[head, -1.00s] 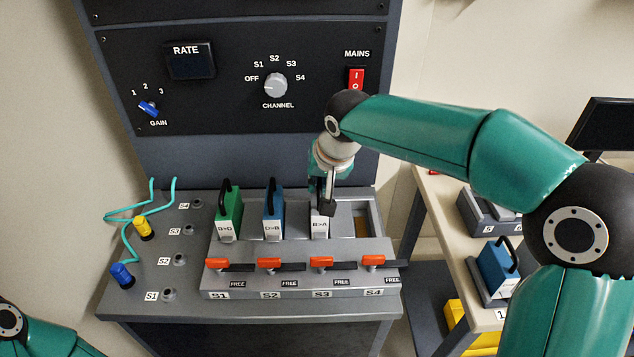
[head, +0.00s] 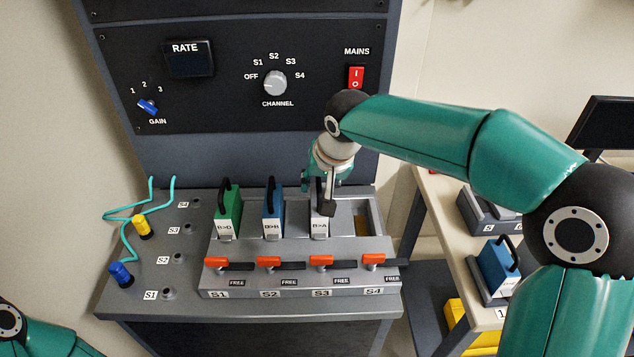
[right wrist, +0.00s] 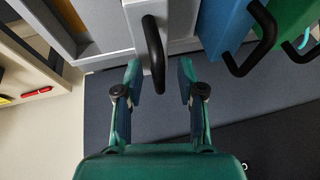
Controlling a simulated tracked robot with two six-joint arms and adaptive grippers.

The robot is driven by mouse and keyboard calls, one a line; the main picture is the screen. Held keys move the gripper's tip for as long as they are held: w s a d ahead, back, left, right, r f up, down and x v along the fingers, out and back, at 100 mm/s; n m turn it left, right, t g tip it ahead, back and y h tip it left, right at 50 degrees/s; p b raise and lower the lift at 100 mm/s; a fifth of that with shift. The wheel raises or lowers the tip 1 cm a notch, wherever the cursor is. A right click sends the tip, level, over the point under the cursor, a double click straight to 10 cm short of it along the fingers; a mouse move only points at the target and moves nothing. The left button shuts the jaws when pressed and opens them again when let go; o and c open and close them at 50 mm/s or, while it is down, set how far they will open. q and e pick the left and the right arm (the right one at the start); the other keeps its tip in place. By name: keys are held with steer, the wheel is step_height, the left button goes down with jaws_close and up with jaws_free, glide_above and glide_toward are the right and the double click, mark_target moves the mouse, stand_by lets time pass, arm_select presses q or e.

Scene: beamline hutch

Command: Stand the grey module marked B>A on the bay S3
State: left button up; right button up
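The grey module marked B>A (head: 320,229) stands upright in the bay over the label S3, in the third slot of the rack (head: 300,282). Its upper part is partly hidden by my right gripper (head: 319,190) in the head view. In the right wrist view the module (right wrist: 134,22) shows its black handle (right wrist: 153,48). My right gripper (right wrist: 160,78) is open there, with one finger on each side of the handle's end and gaps to both. My left gripper is out of view.
A green module (head: 229,215) stands in S1 and a blue one (head: 273,215) in S2. The S4 bay (head: 363,222) is empty. Orange levers (head: 321,261) line the rack's front. Plugs with teal cables (head: 142,228) lie left. A side table (head: 440,205) holds another blue module (head: 496,268).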

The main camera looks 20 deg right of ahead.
steer(key=v, duration=1.1)
steer(key=shift+r, duration=0.45)
steer(key=shift+s, duration=0.15)
